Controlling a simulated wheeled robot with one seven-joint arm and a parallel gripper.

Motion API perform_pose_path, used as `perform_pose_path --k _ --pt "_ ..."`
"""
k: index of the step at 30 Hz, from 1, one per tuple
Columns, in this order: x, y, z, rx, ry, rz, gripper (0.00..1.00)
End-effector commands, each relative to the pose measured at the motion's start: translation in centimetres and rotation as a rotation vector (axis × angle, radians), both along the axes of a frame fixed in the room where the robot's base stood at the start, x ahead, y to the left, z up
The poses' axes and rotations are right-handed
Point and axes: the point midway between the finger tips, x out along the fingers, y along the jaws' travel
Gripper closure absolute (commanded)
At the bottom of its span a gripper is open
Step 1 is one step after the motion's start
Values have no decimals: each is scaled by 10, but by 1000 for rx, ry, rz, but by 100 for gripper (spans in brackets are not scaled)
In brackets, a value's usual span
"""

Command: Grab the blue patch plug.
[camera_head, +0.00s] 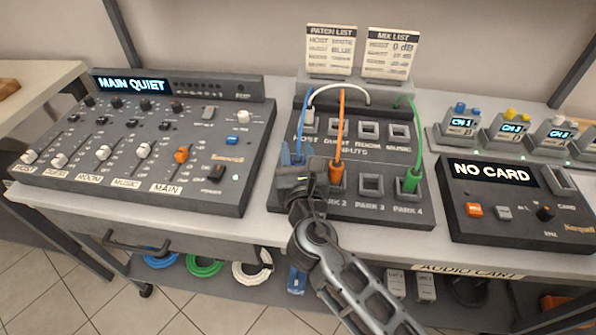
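The blue patch plug (293,157) stands at the left of the patch panel (424,212), in the lower row, with its blue cable rising from it to the back of the panel. My gripper (302,170) is at this plug, in front of it, and hides its lower part and its socket. I cannot tell whether the fingers are around the plug or only beside it, nor whether they are open or shut. An orange plug (337,174) stands just right of my gripper at PARK 2. A green plug (412,182) stands at PARK 4.
A white plug (309,118) sits at HOST in the upper row, its cable arching back. A mixer (130,185) lies left, a NO CARD box (500,210) right. Two list cards (330,50) stand behind the panel.

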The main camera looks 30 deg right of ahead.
Motion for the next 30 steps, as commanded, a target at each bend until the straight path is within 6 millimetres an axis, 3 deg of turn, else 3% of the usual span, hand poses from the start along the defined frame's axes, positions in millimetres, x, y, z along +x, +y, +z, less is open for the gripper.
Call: perform_pose_path --k 11,23,30 --pt "0 0 0 0 0 0 98" --pt "0 0 9 1 -1 0 98" --pt "0 0 48 2 -5 -1 98"
